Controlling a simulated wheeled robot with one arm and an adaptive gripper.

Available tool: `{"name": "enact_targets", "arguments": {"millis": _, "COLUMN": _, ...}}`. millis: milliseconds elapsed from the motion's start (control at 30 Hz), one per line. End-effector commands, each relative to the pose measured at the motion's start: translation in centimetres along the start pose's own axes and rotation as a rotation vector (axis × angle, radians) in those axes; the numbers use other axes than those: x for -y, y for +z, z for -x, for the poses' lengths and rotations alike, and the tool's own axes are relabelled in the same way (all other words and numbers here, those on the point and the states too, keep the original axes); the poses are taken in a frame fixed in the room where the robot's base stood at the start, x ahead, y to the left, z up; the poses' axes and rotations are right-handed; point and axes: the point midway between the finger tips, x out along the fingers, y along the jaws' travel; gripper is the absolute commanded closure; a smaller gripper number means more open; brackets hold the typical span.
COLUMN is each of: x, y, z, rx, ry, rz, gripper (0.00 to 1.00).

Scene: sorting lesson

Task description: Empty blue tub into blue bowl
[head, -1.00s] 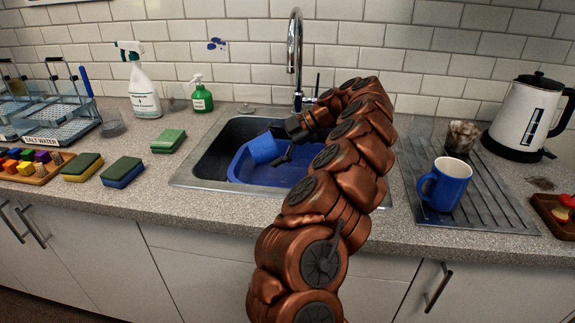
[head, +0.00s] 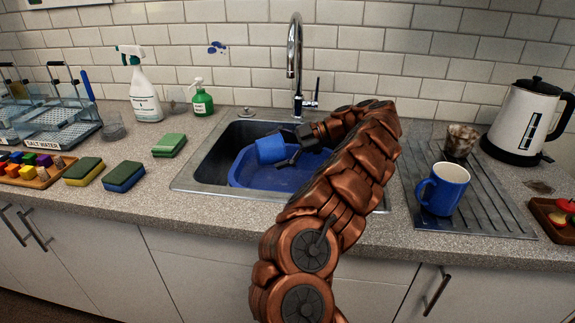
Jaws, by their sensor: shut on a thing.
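The blue tub (head: 270,149) is held over the sink, tilted, and its inside cannot be seen. My gripper (head: 288,152) is shut on the tub at its right side. The large blue bowl (head: 245,172) sits in the sink basin, below the tub. My arm hides the bowl's right part. I cannot tell whether anything lies in the bowl, or whether the tub touches it.
The steel sink (head: 205,170) has a tall tap (head: 295,60) behind it. A blue mug (head: 443,188) and a brownish cup (head: 461,140) stand on the drainer at right, near a kettle (head: 525,120).

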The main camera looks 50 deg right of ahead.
Motion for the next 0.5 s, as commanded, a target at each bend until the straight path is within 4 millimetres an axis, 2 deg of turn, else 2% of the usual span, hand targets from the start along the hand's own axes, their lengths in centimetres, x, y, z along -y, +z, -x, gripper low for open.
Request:
{"name": "enact_targets", "arguments": {"millis": 300, "x": 0.0, "y": 0.2, "z": 0.9, "rx": -0.139, "ry": 0.076, "rz": -0.035, "gripper": 0.26}}
{"name": "enact_targets", "arguments": {"millis": 500, "x": -0.7, "y": -0.8, "z": 2.0, "rx": -0.234, "ry": 0.127, "rz": -0.054, "gripper": 0.26}}
